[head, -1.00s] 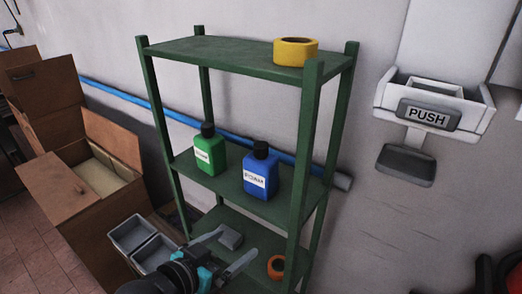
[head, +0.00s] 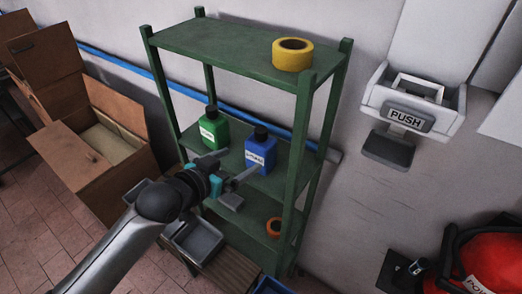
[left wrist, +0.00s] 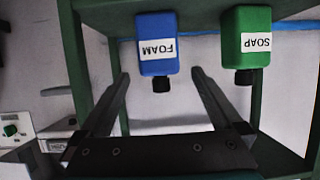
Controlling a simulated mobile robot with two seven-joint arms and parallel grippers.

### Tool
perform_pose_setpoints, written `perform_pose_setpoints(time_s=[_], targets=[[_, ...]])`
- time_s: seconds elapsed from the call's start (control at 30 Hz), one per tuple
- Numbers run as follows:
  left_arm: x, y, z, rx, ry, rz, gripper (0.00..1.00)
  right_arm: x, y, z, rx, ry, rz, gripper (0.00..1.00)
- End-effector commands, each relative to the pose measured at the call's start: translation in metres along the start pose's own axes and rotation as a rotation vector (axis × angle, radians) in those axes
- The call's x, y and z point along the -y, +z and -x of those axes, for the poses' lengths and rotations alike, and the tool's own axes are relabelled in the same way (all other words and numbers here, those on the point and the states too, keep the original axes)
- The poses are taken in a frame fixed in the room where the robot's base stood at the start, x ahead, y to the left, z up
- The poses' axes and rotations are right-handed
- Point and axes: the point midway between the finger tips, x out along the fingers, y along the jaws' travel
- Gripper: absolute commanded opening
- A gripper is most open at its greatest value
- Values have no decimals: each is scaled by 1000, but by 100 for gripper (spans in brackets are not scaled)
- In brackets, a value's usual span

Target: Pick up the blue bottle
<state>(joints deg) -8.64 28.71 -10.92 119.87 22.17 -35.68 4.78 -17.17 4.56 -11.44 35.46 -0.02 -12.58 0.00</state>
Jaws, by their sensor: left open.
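The blue bottle (head: 261,150) stands upright on the middle shelf of the green rack, with a black cap and a white label. In the left wrist view the blue bottle (left wrist: 157,45) appears upside down, and its label reads FOAM. My left gripper (head: 237,165) is open and empty in front of it. In that wrist view the two fingers of the left gripper (left wrist: 160,78) point toward the bottle, one on each side of its line, with the bottle seemingly just beyond the tips. My right gripper is not in view.
A green SOAP bottle (head: 213,130) stands close by on the same shelf. A rack post (head: 296,160) rises to the right of the blue bottle. Yellow tape (head: 292,54) lies on the top shelf, orange tape (head: 274,227) low down. Grey bins (head: 196,238) sit below my arm.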

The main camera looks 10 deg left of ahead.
Motion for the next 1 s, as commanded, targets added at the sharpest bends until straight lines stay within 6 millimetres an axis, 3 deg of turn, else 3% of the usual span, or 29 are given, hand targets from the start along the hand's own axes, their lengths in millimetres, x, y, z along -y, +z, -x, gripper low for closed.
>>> perform_pose_setpoints(time_s=[0.3,0.57,1.0], targets=[[0,-1,-45,-1,-1,2,100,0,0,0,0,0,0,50],[-1,-2,-57,-1,1,0,100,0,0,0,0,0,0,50],[-3,-8,-102,0,1,1,100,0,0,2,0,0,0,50]])
